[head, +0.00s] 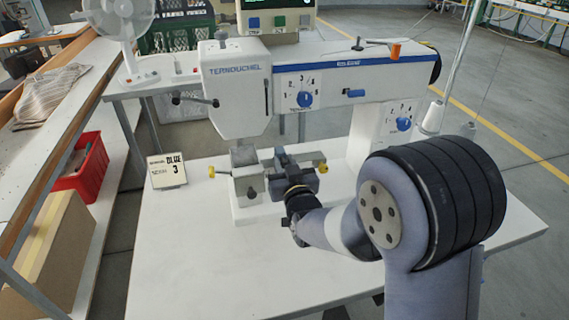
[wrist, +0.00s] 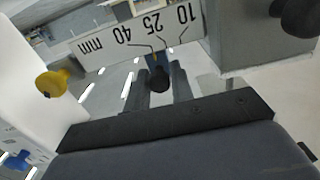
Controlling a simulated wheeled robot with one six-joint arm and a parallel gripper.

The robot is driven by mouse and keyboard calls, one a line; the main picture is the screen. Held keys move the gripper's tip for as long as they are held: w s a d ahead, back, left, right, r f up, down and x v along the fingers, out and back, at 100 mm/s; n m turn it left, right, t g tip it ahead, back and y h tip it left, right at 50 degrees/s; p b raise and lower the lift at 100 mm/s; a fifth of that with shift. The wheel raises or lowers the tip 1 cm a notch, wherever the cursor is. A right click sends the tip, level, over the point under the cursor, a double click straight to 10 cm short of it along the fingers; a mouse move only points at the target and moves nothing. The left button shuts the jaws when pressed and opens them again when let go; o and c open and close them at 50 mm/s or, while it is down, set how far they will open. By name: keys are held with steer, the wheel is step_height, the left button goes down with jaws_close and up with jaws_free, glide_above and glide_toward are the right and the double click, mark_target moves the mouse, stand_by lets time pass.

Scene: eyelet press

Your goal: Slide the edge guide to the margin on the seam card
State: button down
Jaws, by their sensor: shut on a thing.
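The seam card (head: 168,170) stands at the left of the white table. It reads BLUE and 3; its smaller lines are too small to read. A scale marked 40, 25 and 10 mm (wrist: 150,38) shows upside down in the wrist view. My gripper (head: 287,163) is at the front of the press, right of a grey block (head: 248,183). In the wrist view my gripper (wrist: 159,80) is shut on the dark knob (wrist: 158,76) of the edge guide, just below the scale's lines. I cannot tell exactly which mark it meets. The guide's body is mostly hidden.
The white press (head: 234,90) rises behind, with blue dials (head: 305,100) and a side lever (head: 195,100). Yellow knobs (head: 322,169) flank the guide area; one shows in the wrist view (wrist: 52,83). The table's front left (head: 175,260) is clear.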

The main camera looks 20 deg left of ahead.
stand_by(0.3)
steer(key=shift+s+a+f+b, duration=0.2)
steer(key=shift+a+b, duration=0.15)
steer(key=shift+b, duration=0.4)
steer(key=shift+s+a+r+b, duration=0.2)
steer(key=shift+a+b, duration=0.1)
steer(key=c, duration=1.3)
jaws_free()
steer(key=shift+c, duration=0.2)
